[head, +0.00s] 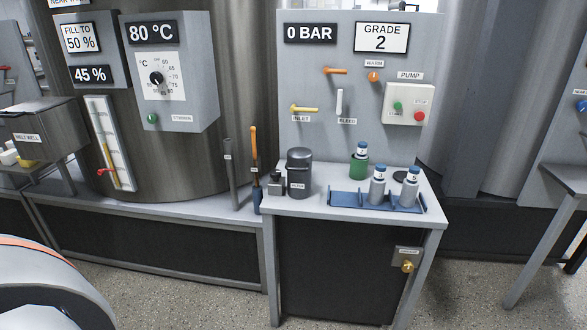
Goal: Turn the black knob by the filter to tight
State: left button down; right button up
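A dark grey cylinder with a domed lid (299,172), likely the filter, stands upright at the left of the small bench. It has a small label low on its front, too small to read surely. Just left of it is a small grey block with a dark top (276,183), which may be the black knob. Its setting cannot be read from here. Neither of my grippers is in view.
The bench (330,212) also holds a blue tray (350,199) with grey bottles, a green-based bottle (359,165) and a black disc (405,177). A panel (310,105) with levers rises behind. Floor in front (190,300) is clear.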

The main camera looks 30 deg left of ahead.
aim_at(274, 174)
jog(key=u, duration=1.05)
